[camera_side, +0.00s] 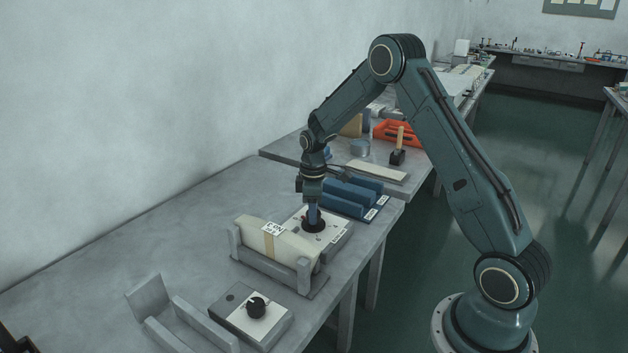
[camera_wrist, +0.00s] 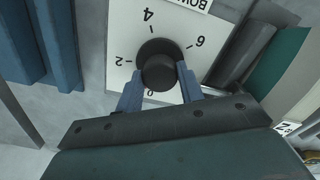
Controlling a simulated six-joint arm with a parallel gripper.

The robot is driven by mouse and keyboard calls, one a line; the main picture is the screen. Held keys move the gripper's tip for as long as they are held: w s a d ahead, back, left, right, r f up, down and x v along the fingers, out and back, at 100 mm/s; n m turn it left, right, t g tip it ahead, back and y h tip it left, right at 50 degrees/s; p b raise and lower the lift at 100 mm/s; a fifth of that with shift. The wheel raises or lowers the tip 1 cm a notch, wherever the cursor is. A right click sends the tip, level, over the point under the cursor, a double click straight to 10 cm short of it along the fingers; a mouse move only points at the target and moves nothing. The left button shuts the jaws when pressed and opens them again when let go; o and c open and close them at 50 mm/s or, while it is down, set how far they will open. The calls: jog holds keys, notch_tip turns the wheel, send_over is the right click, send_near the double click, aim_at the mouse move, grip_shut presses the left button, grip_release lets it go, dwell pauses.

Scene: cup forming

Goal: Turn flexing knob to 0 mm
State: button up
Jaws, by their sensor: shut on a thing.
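A black round knob (camera_wrist: 160,62) sits on a white dial plate (camera_wrist: 118,30) in the wrist view. The plate carries the printed numbers 0, 2, 4 and 6, seen upside down. My gripper (camera_wrist: 160,80) is shut on the knob, with one blue finger on each side of it. In the side view my gripper (camera_side: 313,212) points straight down at the dark knob (camera_side: 316,227) on its grey box. The knob's pointer is not clear, so I cannot tell its setting. The 0 is partly hidden at the knob's near edge. A label above the dial is cut off.
A cream block with a tan strap (camera_side: 278,245) lies in a grey cradle just in front. A second black knob (camera_side: 257,307) is nearer the camera, by an empty grey holder (camera_side: 170,318). Blue troughs (camera_side: 352,194) stand behind my gripper. The table's left part is clear.

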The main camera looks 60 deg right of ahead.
jog(key=shift+n, duration=1.6)
jog(key=o, duration=1)
jog(key=shift+r, duration=0.15)
notch_tip(320, 180, up, 14)
jog(key=shift+f, duration=0.2)
jog(key=shift+a+r, duration=0.1)
